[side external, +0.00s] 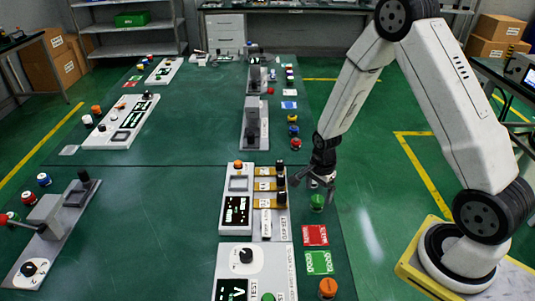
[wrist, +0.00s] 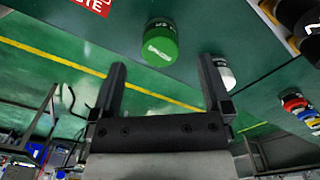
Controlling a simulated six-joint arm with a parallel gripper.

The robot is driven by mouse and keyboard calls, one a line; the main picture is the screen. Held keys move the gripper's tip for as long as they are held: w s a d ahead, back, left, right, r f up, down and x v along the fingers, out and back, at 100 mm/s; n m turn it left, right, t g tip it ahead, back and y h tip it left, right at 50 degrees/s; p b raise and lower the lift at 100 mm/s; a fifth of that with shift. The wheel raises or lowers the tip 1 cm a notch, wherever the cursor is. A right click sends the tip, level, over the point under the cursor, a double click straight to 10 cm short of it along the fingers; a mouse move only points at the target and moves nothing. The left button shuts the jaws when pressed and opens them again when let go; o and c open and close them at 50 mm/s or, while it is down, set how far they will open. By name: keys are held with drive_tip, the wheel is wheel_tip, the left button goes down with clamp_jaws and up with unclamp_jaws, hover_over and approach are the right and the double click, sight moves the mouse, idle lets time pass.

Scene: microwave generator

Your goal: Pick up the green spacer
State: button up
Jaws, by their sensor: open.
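The green spacer (side external: 317,202) is a small round piece standing on the green table, right of the panel with yellow strips. It also shows in the wrist view (wrist: 160,45), just beyond the fingertips and between their lines. My gripper (side external: 318,184) is open and empty, pointing down close above the spacer in the side view. In the wrist view my gripper (wrist: 161,78) has its two dark fingers spread wide, with nothing between them. I cannot tell the exact height of the gap to the spacer.
A white spacer (wrist: 222,72) stands close by the right finger. Red (side external: 315,235) and green (side external: 319,262) cards and an orange knob (side external: 327,287) lie nearer the camera. Black-knobbed switches (side external: 281,181) rise just left of my gripper. The table's right edge is close.

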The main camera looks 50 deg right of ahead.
sight(318, 199)
drive_tip(key=shift+f, duration=0.1)
drive_tip(key=shift+d+f, duration=0.1)
drive_tip(key=shift+f, duration=2.4)
clamp_jaws()
